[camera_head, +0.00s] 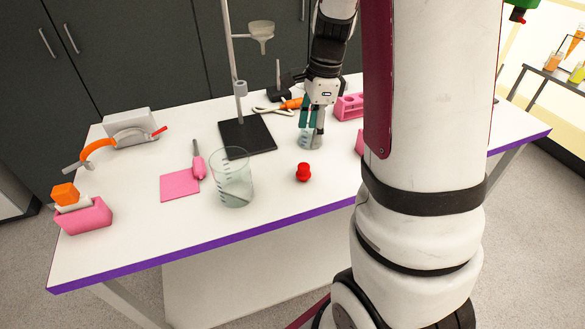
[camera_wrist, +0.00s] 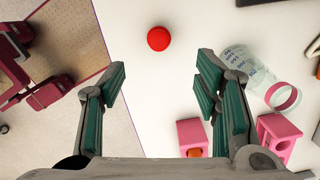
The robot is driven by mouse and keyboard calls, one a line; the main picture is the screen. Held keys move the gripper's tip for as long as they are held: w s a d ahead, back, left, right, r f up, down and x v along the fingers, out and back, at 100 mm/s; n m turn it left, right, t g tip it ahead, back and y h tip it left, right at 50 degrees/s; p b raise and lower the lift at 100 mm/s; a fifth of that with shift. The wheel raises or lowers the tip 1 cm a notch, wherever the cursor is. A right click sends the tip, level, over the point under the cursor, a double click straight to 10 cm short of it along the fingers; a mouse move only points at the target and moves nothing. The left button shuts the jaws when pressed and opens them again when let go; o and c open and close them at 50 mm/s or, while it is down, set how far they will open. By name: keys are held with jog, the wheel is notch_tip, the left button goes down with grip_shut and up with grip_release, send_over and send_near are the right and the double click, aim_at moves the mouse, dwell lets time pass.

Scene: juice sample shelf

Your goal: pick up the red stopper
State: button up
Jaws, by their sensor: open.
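The red stopper (camera_head: 303,172) stands on the white table near its front edge, to the right of the large glass beaker. In the wrist view the red stopper (camera_wrist: 159,39) lies beyond the fingertips, roughly midway between them, with its round top facing the camera. My gripper (camera_head: 312,121) is behind the stopper in the head view, above the table and pointing down, in front of a small beaker. In the wrist view my gripper (camera_wrist: 160,85) has its green-padded fingers spread wide with nothing between them.
The large beaker (camera_head: 232,178) stands left of the stopper. A stand with a black base (camera_head: 247,137) is farther back. The table is clear around the stopper.

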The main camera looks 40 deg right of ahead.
aim_at(304, 166)
jog(key=f, duration=0.4)
jog(key=a+f, duration=0.1)
jog(key=f, duration=0.7)
jog(key=shift+w+a+f, duration=0.1)
jog(key=shift+w+a, duration=0.2)
jog(key=c, duration=1.1)
